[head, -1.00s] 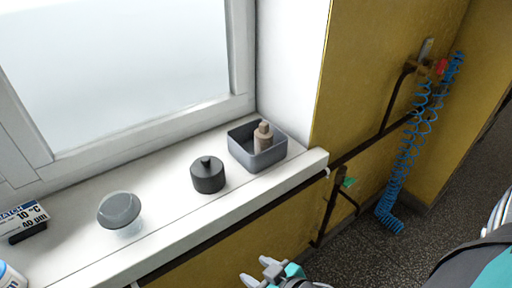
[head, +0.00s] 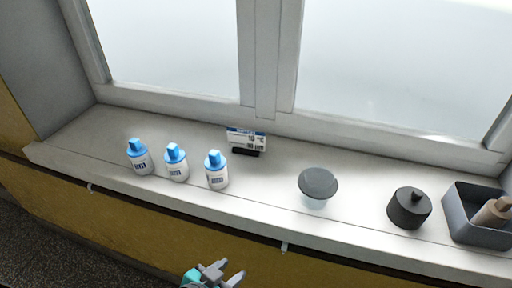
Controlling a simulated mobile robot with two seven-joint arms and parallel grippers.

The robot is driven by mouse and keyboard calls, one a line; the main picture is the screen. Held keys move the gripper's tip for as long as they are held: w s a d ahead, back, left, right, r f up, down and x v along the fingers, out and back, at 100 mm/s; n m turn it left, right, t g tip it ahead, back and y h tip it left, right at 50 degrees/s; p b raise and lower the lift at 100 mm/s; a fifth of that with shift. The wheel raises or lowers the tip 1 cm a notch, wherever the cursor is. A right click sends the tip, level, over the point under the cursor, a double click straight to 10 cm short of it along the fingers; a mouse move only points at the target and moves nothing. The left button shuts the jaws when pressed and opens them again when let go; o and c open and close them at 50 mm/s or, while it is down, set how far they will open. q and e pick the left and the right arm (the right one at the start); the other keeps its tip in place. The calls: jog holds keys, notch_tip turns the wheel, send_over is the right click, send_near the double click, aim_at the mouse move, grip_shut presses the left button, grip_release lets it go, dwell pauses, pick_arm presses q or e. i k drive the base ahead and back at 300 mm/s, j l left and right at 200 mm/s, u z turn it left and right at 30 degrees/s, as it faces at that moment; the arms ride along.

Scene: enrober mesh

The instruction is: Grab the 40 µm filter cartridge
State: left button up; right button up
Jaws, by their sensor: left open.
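Three white cartridges with blue caps stand upright in a row on the windowsill: a left one (head: 140,158), a middle one (head: 176,163) and a right one (head: 216,171). Their labels end in "µm", but the numbers are too small to read, so I cannot tell which is the 40 µm one. A small card (head: 246,140) in a black holder stands behind the right one; its print is unclear now. My left gripper (head: 230,270) is open and empty at the bottom edge, below and in front of the sill, apart from the cartridges. My right gripper is out of view.
To the right on the sill (head: 265,200) stand a clear jar with a grey lid (head: 318,182), a dark lidded pot (head: 409,209) and a grey bin (head: 462,222) holding a brown bottle (head: 492,213). The window is behind. The sill's left end is clear.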

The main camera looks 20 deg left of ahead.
aim_at(139, 155)
jog(key=k+j, duration=0.6)
jog(key=j, duration=0.25)
jog(key=k+j+u, duration=0.1)
jog(key=k+j, duration=0.15)
jog(key=j, duration=0.15)
jog(key=k+j, duration=0.3)
jog(key=j+u, duration=0.05)
jog(key=j, duration=0.05)
